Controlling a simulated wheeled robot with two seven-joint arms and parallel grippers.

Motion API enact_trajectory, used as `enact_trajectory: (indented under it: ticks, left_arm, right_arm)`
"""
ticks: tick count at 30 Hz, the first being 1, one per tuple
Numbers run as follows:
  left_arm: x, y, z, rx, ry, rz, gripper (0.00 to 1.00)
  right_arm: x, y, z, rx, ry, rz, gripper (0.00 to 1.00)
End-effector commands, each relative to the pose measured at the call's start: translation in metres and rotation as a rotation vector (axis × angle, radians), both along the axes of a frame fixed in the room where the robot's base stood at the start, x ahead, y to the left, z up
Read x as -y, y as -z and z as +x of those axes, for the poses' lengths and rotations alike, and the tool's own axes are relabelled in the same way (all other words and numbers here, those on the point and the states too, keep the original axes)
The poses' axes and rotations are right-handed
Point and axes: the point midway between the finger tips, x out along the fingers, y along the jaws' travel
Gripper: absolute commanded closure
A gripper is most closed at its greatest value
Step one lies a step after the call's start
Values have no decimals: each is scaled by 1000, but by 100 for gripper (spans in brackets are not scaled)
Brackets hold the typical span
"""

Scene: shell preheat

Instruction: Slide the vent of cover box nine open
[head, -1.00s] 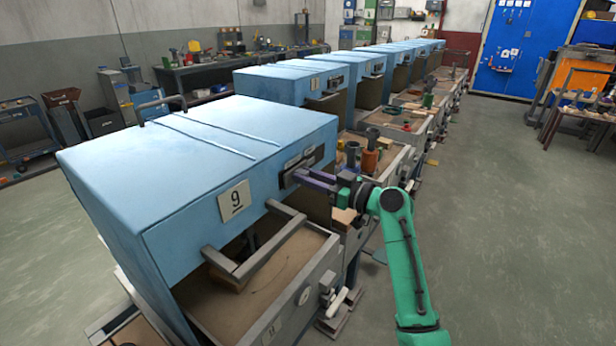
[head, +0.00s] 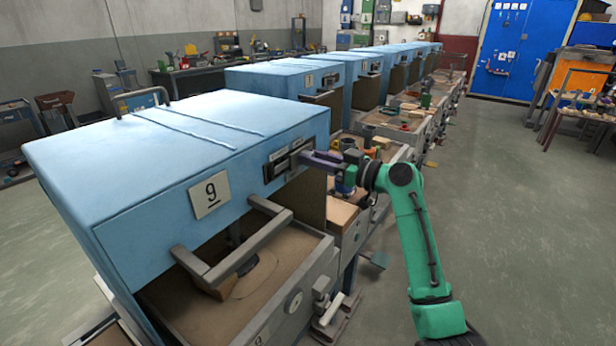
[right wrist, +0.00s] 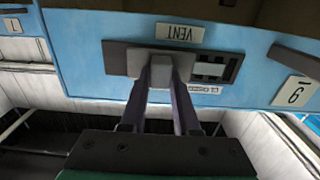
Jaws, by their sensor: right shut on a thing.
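Cover box nine (head: 150,230) is the nearest blue cover, with a "9" plate (head: 209,194) on its front. Its vent (head: 277,166) is a dark plate at the right of that front. In the right wrist view the vent plate (right wrist: 116,60) lies beside an inverted VENT label (right wrist: 180,33). My right gripper (head: 306,157) is at the vent. In the right wrist view my right gripper (right wrist: 163,76) is shut on the grey vent knob (right wrist: 150,58). Dark openings with pale bars (right wrist: 212,67) show at one side of the knob. My left gripper is not in view.
A grey front handle (head: 240,248) juts out below the "9" plate, over the open bed (head: 265,285). More blue covers (head: 290,76) and benches with tools run back in a row. The floor (head: 500,200) at right is clear.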

Motion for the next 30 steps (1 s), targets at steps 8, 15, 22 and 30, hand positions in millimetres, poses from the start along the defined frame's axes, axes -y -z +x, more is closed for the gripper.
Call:
enact_trajectory:
  ticks: [8, 15, 22, 30]
  left_arm:
    - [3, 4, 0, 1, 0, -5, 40]
    - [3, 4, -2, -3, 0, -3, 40]
    - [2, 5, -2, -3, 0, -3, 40]
    - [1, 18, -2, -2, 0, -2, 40]
  right_arm:
    - [6, 0, 5, -2, 12, 0, 100]
    - [5, 0, 5, -3, 11, 0, 40]
    - [5, 2, 4, -5, 8, -1, 40]
    - [34, 6, -16, -3, 12, -4, 40]
